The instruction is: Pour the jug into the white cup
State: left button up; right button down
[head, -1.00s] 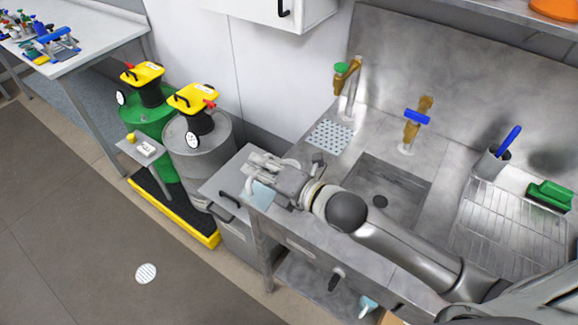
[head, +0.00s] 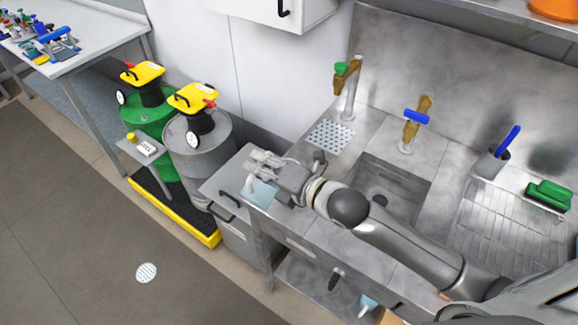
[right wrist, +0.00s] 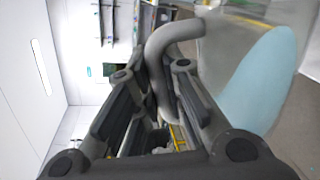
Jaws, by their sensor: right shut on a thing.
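My right gripper (head: 262,163) is over the low cabinet at the left end of the sink counter. In the right wrist view its fingers (right wrist: 158,100) are closed around a grey curved handle (right wrist: 158,70), which I take as the jug's. A clear body and a pale blue rounded shape (right wrist: 258,85) show right of the handle; I cannot tell whether the blue is liquid. A small white thing (head: 248,184), perhaps the white cup, stands just below the gripper in the head view, beside a pale blue patch (head: 263,194). My left gripper is out of view.
The sink basin (head: 395,185) lies right of the gripper, with two taps (head: 347,80) behind. A grey drum (head: 200,145) and a green drum (head: 150,115) stand to the left on a yellow-edged platform (head: 175,205). A drying rack (head: 510,225) is at the right.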

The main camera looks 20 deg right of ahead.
aim_at(252, 188)
jog(key=shift+w+d+r+m+y+p, duration=0.2)
jog(key=shift+w+d+r+m+p, duration=0.35)
jog(key=shift+d, duration=0.3)
jog(key=shift+w+d+r+m+y+p, duration=0.2)
jog(key=shift+w+d+r+m+p, duration=0.25)
jog(key=shift+w+d+m, duration=0.35)
dwell(3.9)
jog(key=s+a+f+n+b, duration=0.1)
jog(key=a, duration=0.1)
jog(key=s+a+f+n+b, duration=0.2)
jog(key=shift+s+a+n+h, duration=0.1)
jog(key=shift+s+n+h, duration=0.15)
jog(key=shift+h, duration=0.15)
jog(key=shift+a, duration=0.1)
jog(key=shift+f+n+t, duration=0.3)
jog(key=shift+f, duration=0.1)
jog(key=shift+s+a+f+n+t+h+b, duration=0.15)
jog(key=shift+s+a+f+n+b, duration=0.2)
jog(key=shift+f+n+b, duration=0.25)
jog(key=shift+s+a+f+n+t+h+b, duration=0.2)
jog(key=shift+a+f+n+b, duration=0.15)
jog(key=shift+f+n+b, duration=0.25)
jog(key=s+a+f+n+t+b, duration=0.1)
jog(key=s+a+f+n+b, duration=0.3)
jog(key=f+n+b, duration=0.4)
jog(key=shift+s+a+f+n+t, duration=0.2)
jog(key=shift+a+f+n+t, duration=0.2)
jog(key=shift+a, duration=0.5)
